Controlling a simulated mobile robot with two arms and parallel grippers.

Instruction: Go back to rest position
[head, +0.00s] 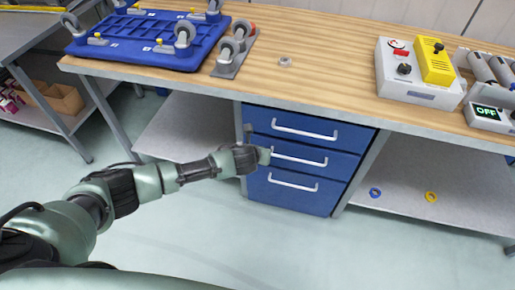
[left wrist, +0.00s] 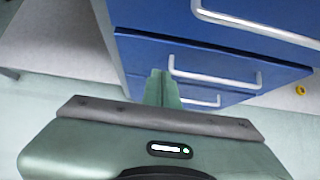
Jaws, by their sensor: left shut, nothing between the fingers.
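My left gripper (head: 264,156) reaches in from the left and is in front of the blue drawer cabinet (head: 300,158), near the left end of the middle drawer's handle. In the left wrist view its fingers (left wrist: 162,88) are together with nothing between them, and the blue drawer fronts (left wrist: 190,55) with white handles are beyond them. I cannot tell whether the fingers touch the drawer front. The drawers look closed in the head view. My right gripper is not in view.
The wooden workbench (head: 310,85) holds an upturned blue dolly (head: 145,38), a loose caster (head: 234,50), a yellow-and-grey control box (head: 420,75) and an OFF display (head: 487,113). A blue ring (head: 375,193) and yellow ring (head: 431,197) lie on the lower shelf. Floor in front is clear.

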